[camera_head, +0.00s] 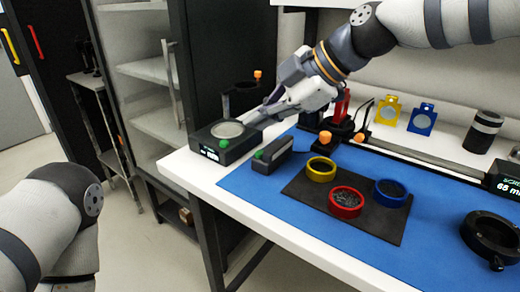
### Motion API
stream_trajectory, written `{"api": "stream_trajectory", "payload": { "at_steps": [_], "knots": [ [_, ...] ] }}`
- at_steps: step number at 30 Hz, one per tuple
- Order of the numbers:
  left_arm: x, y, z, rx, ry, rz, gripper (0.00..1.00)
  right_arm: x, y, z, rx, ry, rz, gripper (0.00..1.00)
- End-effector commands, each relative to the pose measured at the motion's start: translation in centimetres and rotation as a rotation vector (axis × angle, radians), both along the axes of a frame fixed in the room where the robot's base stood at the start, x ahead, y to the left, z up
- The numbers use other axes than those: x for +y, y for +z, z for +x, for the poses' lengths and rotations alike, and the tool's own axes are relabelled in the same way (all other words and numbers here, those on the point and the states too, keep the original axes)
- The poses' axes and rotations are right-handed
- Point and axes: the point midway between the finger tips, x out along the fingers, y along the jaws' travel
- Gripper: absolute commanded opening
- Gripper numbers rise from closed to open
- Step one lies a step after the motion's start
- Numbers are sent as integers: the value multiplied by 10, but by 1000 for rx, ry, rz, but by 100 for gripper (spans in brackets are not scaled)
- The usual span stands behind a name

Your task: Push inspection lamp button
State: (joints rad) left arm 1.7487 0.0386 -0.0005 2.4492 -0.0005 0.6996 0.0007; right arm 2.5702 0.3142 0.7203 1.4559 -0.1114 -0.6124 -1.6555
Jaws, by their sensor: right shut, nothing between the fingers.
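A dark box with a pale round disc (228,129), a small lit display and a green button (224,143) on its front side stands at the left end of the bench. Just right of it is a smaller dark block (272,156) with another green button (258,154) on its near end. I cannot tell for sure which button belongs to the inspection lamp. My right gripper (261,117) reaches down from the upper right, shut and empty, with its tips close to the disc box's right side. Contact cannot be made out. My left arm shows at lower left; its gripper is out of view.
Yellow, red and blue rings (345,203) sit on a black mat (300,190) over a blue sheet (247,187). Behind them stand yellow and blue holders (421,119) and a black cylinder (483,131). A black ring mount (489,238) lies at right.

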Motion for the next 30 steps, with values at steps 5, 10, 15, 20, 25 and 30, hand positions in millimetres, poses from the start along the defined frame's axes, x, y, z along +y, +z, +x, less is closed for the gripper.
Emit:
{"api": "stream_trajectory", "payload": {
  "at_steps": [5,10,15,20,25,30],
  "knots": [
    [0,2,2,-8,0,0,40,0,10,0,-3,0,0,0],
    [0,2,2,-7,0,0,38,0,9,0,-2,0,1,0],
    [0,2,2,-7,0,0,0,0,10,1,-3,0,2,0],
    [0,2,2,-7,0,0,0,1,10,1,-4,0,2,0],
    [0,2,2,-7,0,0,0,1,10,1,-5,-1,2,0],
    [0,2,2,-7,0,0,0,1,10,1,-5,-1,2,0]
  ]
}}
